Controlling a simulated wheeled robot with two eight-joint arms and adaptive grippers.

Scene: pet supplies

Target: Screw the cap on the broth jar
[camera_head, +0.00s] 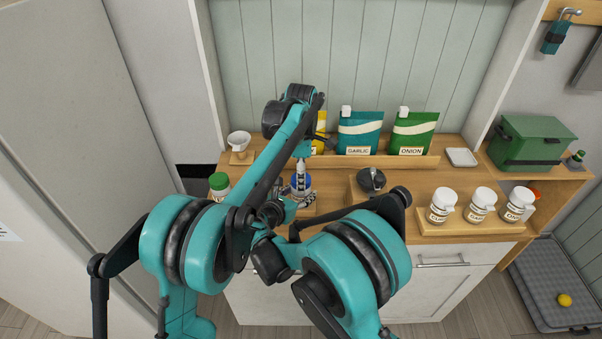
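My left arm reaches over the counter and bends down, so my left gripper (300,186) points down at a small blue-topped item (307,181) near the middle of the counter. I cannot tell whether this is the broth jar or its cap, or whether the fingers are shut on it. My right arm folds inward at the front. Dark gripper parts (278,210) show low beside the blue item, largely covered by my arm links, and their opening is hidden. A white jar with a green cap (219,186) stands to the left, partly behind my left arm.
Yellow, teal GARLIC (359,133) and green ONION (412,133) pouches stand along the back. A dark rounded item (371,180) is right of centre. Several white-capped jars (479,205) stand in a wooden tray at right. A white cup (239,142) and small dish (461,157) flank the pouches.

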